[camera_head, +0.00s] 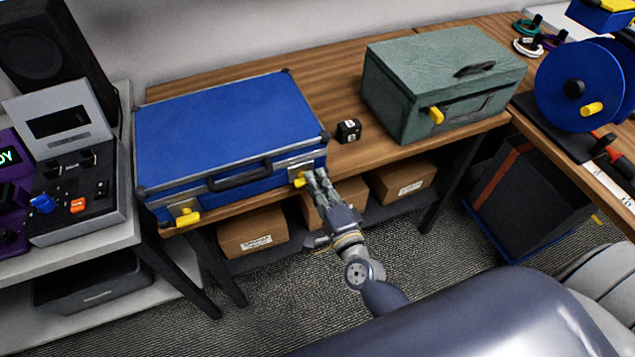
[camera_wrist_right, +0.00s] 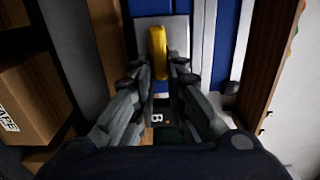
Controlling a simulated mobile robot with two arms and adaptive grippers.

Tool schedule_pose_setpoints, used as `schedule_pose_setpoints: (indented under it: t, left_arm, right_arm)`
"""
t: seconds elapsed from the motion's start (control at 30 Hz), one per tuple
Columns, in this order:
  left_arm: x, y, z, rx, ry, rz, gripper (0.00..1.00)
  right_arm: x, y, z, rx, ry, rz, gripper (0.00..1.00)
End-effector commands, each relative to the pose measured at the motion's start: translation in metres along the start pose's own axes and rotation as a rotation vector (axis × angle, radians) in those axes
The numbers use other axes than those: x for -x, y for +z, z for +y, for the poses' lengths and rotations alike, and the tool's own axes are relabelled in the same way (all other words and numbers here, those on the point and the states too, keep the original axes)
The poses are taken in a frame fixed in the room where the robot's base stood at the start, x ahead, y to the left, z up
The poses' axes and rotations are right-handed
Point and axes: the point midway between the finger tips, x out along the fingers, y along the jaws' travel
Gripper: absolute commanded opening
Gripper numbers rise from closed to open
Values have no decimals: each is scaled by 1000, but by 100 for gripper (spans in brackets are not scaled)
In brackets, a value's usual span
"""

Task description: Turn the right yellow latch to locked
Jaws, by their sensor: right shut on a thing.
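The blue case (camera_head: 230,125) lies closed on the wooden table, with its black handle (camera_head: 240,176) facing me. Its right yellow latch (camera_head: 299,181) sits on a metal plate at the front right; its left yellow latch (camera_head: 187,216) is at the front left. My right gripper (camera_head: 313,178) is at the right latch, shut on it. In the right wrist view the yellow latch (camera_wrist_right: 158,52) stands lengthwise in the picture between the fingers (camera_wrist_right: 158,84), which partly hide its lower end. My left gripper is not in view.
A small black block (camera_head: 348,130) stands right of the case. A green toolbox (camera_head: 440,85) with a yellow latch is farther right. Cardboard boxes (camera_head: 252,232) sit on the shelf below. A control panel (camera_head: 75,190) is at left, and a blue reel (camera_head: 575,85) at right.

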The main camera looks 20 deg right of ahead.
Motion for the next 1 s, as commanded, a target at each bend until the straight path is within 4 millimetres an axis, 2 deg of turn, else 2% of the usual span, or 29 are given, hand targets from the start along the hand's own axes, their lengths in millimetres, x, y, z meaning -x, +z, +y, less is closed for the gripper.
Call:
schedule_pose_setpoints:
  t: [0.47,0.5,0.6,1.0]
  left_arm:
    - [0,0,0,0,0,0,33]
    - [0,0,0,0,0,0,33]
    - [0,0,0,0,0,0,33]
    - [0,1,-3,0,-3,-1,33]
  right_arm:
    - [0,-1,0,-16,0,2,0]
    - [0,-1,0,-16,0,2,15]
    - [0,-1,0,-15,0,1,33]
    - [5,0,1,-13,1,0,33]
